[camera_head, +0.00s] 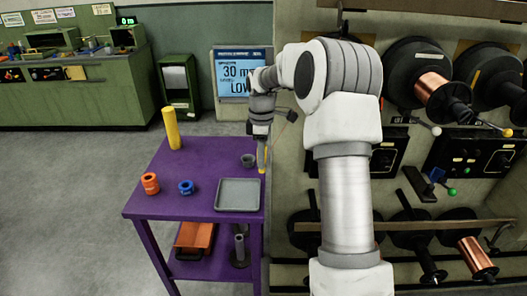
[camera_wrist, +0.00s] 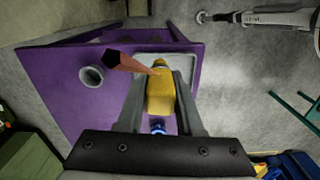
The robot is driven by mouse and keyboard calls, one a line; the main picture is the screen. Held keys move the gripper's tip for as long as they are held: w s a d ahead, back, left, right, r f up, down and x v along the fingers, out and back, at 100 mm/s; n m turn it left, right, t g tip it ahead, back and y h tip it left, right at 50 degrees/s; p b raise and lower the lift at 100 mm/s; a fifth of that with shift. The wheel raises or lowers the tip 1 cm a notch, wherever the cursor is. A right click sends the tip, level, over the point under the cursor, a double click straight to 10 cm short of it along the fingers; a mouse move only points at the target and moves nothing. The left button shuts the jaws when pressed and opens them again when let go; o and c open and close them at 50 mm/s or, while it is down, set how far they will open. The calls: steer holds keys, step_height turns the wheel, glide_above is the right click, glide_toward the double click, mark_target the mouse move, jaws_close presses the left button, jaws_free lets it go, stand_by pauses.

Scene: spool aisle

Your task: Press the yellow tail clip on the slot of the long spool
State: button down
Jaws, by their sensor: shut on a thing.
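My gripper (camera_head: 262,160) is above the right side of the purple table. It is shut on the yellow tail clip (camera_wrist: 160,94), which sits between the two fingers in the wrist view. Only a small bit of yellow shows at the fingertips in the head view. A reddish-brown pointed piece (camera_wrist: 122,63) reaches to the clip's far end in the wrist view; I cannot tell whether they touch. Spools with copper winding (camera_head: 432,84) hang on the rack at right. I cannot tell which is the long spool, and no slot is visible.
The purple table (camera_head: 205,158) holds a yellow cylinder (camera_head: 171,128), an orange spool (camera_head: 150,184), a blue spool (camera_head: 186,187), a grey cup (camera_head: 247,160) and a grey tray (camera_head: 238,208). The rack stands close at right. Grey floor is free at left.

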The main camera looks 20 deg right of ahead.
steer(key=s+a+f+m, duration=1)
steer(key=s+m, duration=0.2)
steer(key=s, duration=0.1)
steer(key=shift+a+f, duration=0.3)
steer(key=shift+a, duration=0.1)
steer(key=shift+w+a, duration=0.15)
